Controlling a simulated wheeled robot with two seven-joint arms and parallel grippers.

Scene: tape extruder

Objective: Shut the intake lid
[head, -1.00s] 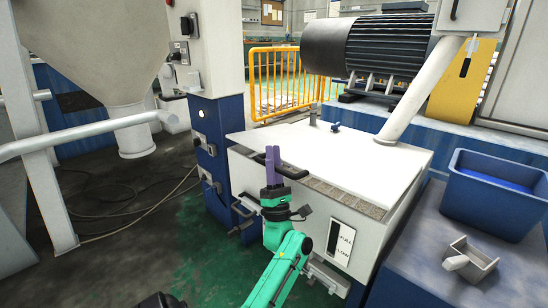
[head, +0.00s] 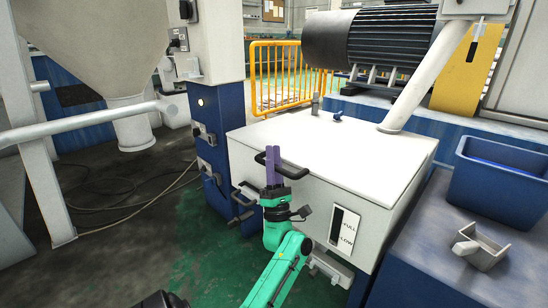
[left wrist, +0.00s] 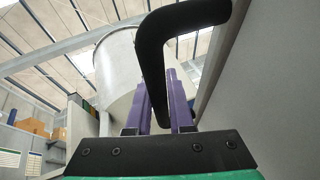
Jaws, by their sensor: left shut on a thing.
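The intake lid (head: 335,142) is a white panel on top of the white intake box (head: 305,203). It lies flat, and I see no gap along its front edge. Its black handle (head: 291,173) is at the front left edge. My left gripper (head: 272,160), with purple fingers and a green arm, is at this handle. In the left wrist view, the black handle (left wrist: 153,55) passes between the purple fingers (left wrist: 160,100), which are shut on it. The inside of the box is hidden. My right gripper is out of view.
A sloping white pipe (head: 428,80) and a dark motor (head: 368,45) stand behind the lid. A blue bin (head: 497,195) and a metal scoop (head: 482,247) are on the right surface. A blue and white column (head: 222,130) stands left of the box.

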